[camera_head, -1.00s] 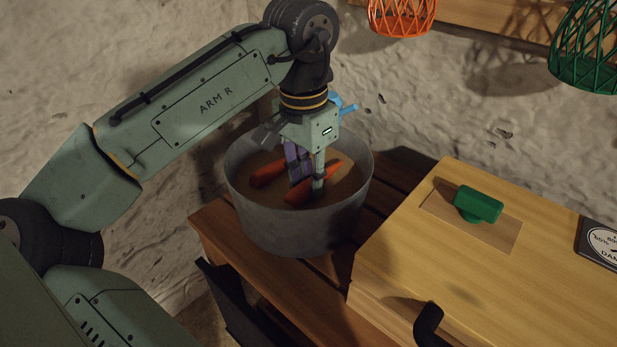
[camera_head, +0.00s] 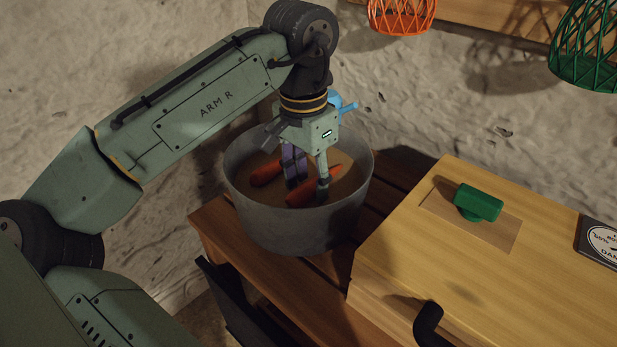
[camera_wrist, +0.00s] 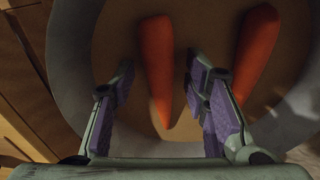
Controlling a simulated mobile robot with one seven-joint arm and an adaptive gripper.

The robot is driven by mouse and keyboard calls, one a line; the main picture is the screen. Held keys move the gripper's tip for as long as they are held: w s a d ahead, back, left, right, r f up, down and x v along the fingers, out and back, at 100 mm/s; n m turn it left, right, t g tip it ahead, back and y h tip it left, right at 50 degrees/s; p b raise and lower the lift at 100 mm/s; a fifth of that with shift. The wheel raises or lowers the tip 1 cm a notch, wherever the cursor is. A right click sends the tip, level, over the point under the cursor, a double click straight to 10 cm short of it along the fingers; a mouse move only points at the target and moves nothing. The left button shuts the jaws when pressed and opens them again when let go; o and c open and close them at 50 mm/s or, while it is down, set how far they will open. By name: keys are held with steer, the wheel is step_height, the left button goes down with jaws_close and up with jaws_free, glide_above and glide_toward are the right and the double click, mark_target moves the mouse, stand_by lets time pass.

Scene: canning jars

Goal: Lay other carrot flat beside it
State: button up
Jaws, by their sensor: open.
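Two orange carrots lie side by side, a little apart, on the brown floor of a round grey pot. In the head view, one carrot (camera_head: 265,174) is at the back left and the other carrot (camera_head: 302,195) is nearer the front. My gripper (camera_head: 307,191) reaches down into the pot, open, with its fingers on either side of the front carrot. In the wrist view, that carrot (camera_wrist: 157,50) lies between the spread fingers, and the other carrot (camera_wrist: 257,45) is beyond the right finger. The fingers hide parts of both carrots in the head view.
The grey pot (camera_head: 300,234) has a high wall around my gripper and stands on a wooden slatted table (camera_head: 225,230). A pale wooden box (camera_head: 470,270) with a green handle (camera_head: 477,203) stands close on the right. Orange (camera_head: 402,15) and green (camera_head: 590,50) baskets are higher up behind.

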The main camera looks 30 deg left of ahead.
mark_target(305, 186)
step_height(305, 186, up, 12)
steer(key=shift+s+r+p, duration=0.15)
steer(key=shift+s+p, duration=0.15)
steer(key=shift+p, duration=0.1)
steer(key=shift+a, duration=0.1)
stand_by(0.4)
